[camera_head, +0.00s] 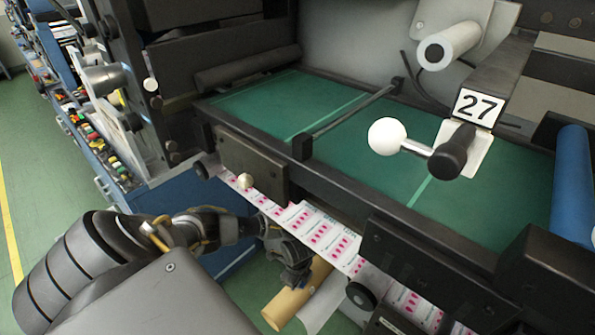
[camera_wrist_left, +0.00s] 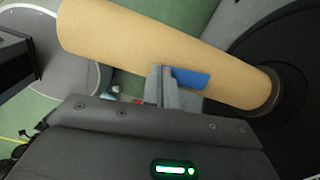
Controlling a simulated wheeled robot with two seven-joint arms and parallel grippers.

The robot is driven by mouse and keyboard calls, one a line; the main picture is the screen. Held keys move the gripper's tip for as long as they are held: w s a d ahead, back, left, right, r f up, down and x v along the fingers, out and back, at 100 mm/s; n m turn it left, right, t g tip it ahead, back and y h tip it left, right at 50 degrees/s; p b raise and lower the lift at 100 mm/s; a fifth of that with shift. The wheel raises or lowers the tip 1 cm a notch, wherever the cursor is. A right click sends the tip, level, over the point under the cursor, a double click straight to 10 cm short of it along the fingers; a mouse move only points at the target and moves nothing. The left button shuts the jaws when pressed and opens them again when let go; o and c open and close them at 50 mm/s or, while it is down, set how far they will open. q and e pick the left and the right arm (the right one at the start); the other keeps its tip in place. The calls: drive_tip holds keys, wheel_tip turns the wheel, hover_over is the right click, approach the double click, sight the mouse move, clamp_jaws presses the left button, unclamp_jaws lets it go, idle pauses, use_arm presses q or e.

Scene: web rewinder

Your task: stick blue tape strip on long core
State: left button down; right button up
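The long core (camera_head: 287,302) is a tan cardboard tube, low in the head view below the label web. It crosses the left wrist view (camera_wrist_left: 140,45) from upper left to right, its right end at a dark round hub. My left gripper (camera_head: 291,272) is at the core. In the left wrist view its fingertips (camera_wrist_left: 163,72) are close together against the tube's lower side. The blue tape strip (camera_wrist_left: 190,78) extends right from the fingertips, flat over the core's surface; whether it fully touches the core cannot be told. My right gripper is not in view.
The printed label web (camera_head: 318,229) runs just above my left gripper. The green machine table (camera_head: 350,150) has a dark frame and a white-ball lever (camera_head: 388,136). A blue roll (camera_head: 572,185) stands at right. Dark disc (camera_wrist_left: 290,85) flanks the core.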

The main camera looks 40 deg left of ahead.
use_arm(q)
drive_tip(key=c, duration=2.2)
unclamp_jaws()
drive_tip(key=shift+f, duration=0.25)
drive_tip(key=c, duration=1.7)
unclamp_jaws()
wheel_tip(320, 180, up, 11)
drive_tip(key=p, duration=0.4)
drive_tip(key=shift+f, duration=0.1)
